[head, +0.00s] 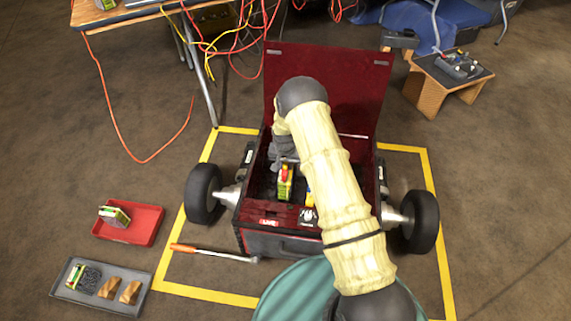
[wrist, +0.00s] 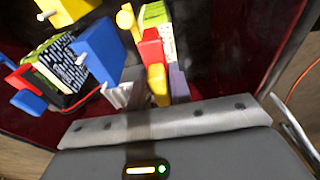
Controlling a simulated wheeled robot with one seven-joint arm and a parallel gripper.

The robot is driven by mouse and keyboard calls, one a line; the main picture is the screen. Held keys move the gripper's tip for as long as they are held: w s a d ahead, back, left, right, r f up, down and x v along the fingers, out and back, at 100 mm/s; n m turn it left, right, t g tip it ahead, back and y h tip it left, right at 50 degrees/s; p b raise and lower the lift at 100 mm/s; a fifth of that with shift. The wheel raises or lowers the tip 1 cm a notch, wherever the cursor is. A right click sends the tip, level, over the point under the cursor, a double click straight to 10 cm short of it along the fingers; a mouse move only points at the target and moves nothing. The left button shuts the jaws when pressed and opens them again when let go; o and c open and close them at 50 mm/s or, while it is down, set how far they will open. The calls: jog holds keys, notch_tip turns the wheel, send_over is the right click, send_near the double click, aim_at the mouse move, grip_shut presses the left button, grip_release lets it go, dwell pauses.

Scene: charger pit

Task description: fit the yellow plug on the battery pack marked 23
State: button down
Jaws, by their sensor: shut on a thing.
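My gripper (wrist: 150,92) is over the open red box, mostly hidden behind my arm in the head view. In the wrist view it is shut on a small yellow piece, which looks like the yellow plug (wrist: 157,84); a red block (wrist: 150,52) is just beyond it. A battery pack with a green-yellow label (head: 285,188) stands in the box. The wrist view shows a black-labelled pack (wrist: 62,68) at left and part of another green-labelled pack (wrist: 158,22) behind the red block. I cannot read 23 on any pack. Whether the held piece touches a pack is unclear.
A blue block (wrist: 97,50), another yellow block (wrist: 66,10) and a red block (wrist: 25,80) crowd the left. The box's raised lid (head: 330,80) stands behind my arm. A red tray (head: 146,224) and a grey tray (head: 122,304) lie on the floor at left.

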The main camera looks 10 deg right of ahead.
aim_at(285, 166)
jog(key=shift+f+b, duration=0.5)
jog(key=shift+f, duration=0.45)
jog(key=c, duration=1.2)
grip_release()
jog(key=shift+r, duration=0.1)
jog(key=r+p, duration=0.2)
jog(key=r, duration=0.3)
jog(key=s+r+p, duration=0.1)
jog(key=r+p, duration=0.1)
jog(key=r, duration=0.4)
jog(key=s+r+p, duration=0.1)
jog(key=r+p, duration=0.1)
jog(key=r, duration=0.4)
jog(key=shift+a, duration=0.3)
